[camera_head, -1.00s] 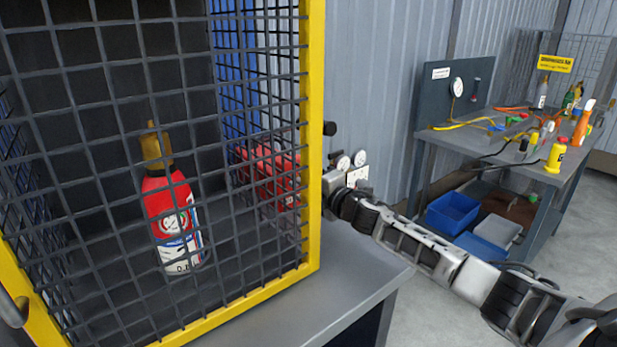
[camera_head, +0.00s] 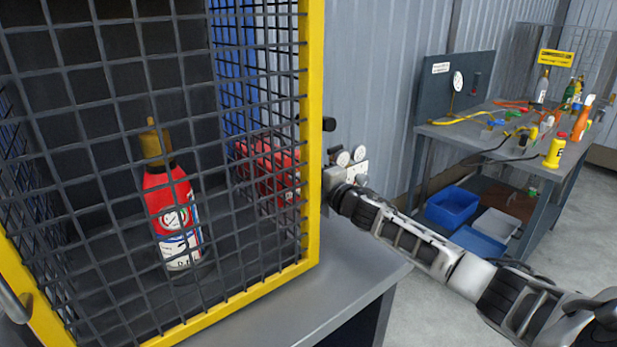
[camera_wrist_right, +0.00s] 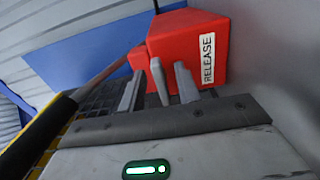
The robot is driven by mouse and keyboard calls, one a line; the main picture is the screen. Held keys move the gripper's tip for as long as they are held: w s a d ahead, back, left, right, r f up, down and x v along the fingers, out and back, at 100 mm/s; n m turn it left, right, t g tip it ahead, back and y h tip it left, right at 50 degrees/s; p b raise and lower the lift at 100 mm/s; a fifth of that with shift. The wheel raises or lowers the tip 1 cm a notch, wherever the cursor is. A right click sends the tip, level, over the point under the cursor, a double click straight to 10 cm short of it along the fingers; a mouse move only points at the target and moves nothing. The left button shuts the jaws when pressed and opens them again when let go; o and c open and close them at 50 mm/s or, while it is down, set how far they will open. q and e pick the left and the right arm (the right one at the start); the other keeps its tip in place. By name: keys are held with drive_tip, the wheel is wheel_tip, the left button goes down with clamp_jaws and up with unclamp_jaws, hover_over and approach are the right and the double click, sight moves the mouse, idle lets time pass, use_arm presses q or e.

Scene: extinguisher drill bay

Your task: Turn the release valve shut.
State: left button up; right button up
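The release valve is a red box with a white RELEASE label (camera_wrist_right: 208,58), filling the top of the right wrist view. My right gripper (camera_wrist_right: 158,69) faces it with two grey fingers apart. A slim grey lever (camera_wrist_right: 158,84) stands between the fingers, with a narrow gap visible on each side. I cannot tell whether a finger touches it. In the head view, red housing (camera_head: 268,168) shows through the cage mesh, and my right gripper's body (camera_head: 336,182) is just right of the yellow post, its fingers hidden. My left gripper is not in view.
A yellow-framed mesh cage (camera_head: 312,130) holds a red extinguisher bottle (camera_head: 172,215) with a brass top. Grey floor lies between.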

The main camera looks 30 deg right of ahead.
drive_tip(key=s, duration=0.5)
drive_tip(key=s+d, duration=0.1)
drive_tip(key=s, duration=0.4)
drive_tip(key=s+b, duration=0.1)
drive_tip(key=s, duration=0.5)
drive_tip(key=shift+d, duration=0.15)
idle(0.3)
